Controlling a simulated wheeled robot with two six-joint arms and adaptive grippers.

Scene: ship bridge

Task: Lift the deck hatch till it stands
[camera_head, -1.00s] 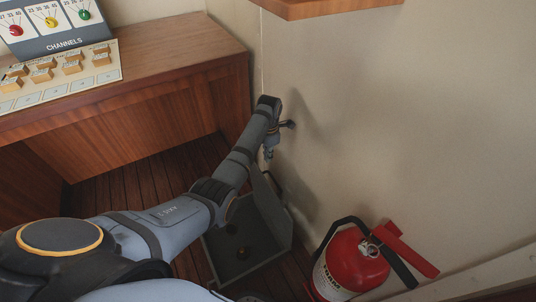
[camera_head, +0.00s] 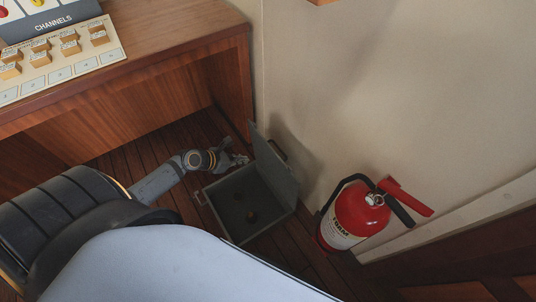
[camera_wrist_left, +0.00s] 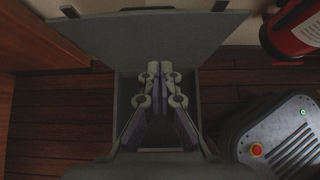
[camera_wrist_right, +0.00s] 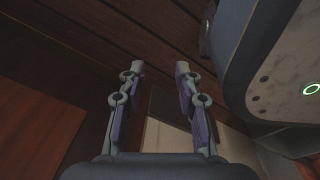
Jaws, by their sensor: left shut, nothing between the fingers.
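The deck hatch is a grey square frame (camera_head: 222,232) set in the plank floor. Its grey lid (camera_head: 275,165) stands raised, close to upright, on the side towards the wall; its exact angle is hard to tell. The open well shows dark inside. My left gripper (camera_head: 240,159) is shut and empty, low beside the lid's far edge. In the left wrist view the closed fingers (camera_wrist_left: 160,68) show in front of the broad lid (camera_wrist_left: 140,38); I cannot tell whether they touch it. My right gripper (camera_wrist_right: 160,68) is open and empty, seen only in the right wrist view.
A red fire extinguisher (camera_head: 357,215) stands on the floor right of the hatch, by the beige wall (camera_head: 420,90). A wooden desk (camera_head: 165,55) with a channel panel (camera_head: 60,55) stands at the left. Bare planks (camera_head: 135,150) lie between desk and hatch.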

